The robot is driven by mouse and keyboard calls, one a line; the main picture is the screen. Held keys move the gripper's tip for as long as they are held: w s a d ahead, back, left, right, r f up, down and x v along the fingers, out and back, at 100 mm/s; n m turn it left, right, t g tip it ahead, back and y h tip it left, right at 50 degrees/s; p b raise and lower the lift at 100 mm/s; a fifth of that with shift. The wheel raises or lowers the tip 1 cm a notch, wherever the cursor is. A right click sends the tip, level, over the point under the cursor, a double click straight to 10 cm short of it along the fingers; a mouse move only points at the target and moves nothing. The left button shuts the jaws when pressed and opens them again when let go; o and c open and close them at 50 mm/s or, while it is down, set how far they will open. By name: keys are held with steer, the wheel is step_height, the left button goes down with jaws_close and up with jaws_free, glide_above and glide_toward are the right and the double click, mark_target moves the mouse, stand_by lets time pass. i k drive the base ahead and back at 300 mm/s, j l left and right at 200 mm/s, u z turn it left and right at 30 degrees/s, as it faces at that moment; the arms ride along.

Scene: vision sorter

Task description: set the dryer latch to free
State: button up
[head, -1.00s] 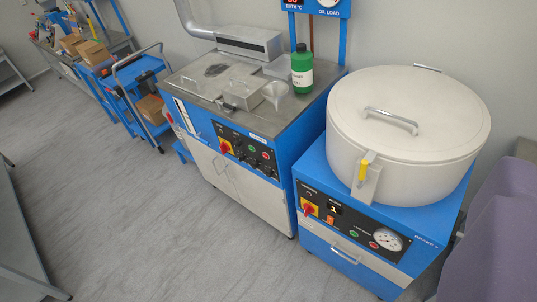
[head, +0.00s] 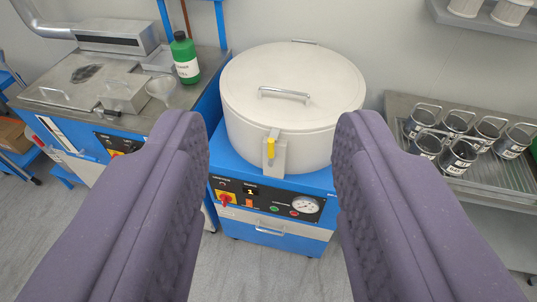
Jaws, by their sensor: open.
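The dryer (head: 300,105) is a white drum with a flat lid and a metal lid handle (head: 284,94), set on a blue cabinet. Its latch (head: 271,148) is a small yellow-handled lever on a pale bracket at the drum's front, standing roughly upright. I cannot tell its setting from the picture. My gripper (head: 272,130) shows as two purple padded fingers, wide open and empty, one on each side of the dryer in the picture. The latch lies between them in the picture, apart from both.
A panel with a red and yellow switch (head: 226,199) and a gauge (head: 306,205) is below the drum. Left stands a blue machine with a green bottle (head: 185,58) and funnel (head: 161,90). Right, a metal tray bench (head: 410,101) holds several metal cans. A shelf (head: 480,24) hangs above.

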mark_target(271, 142)
steer(key=i+l+u, duration=0.15)
steer(key=i, duration=0.9)
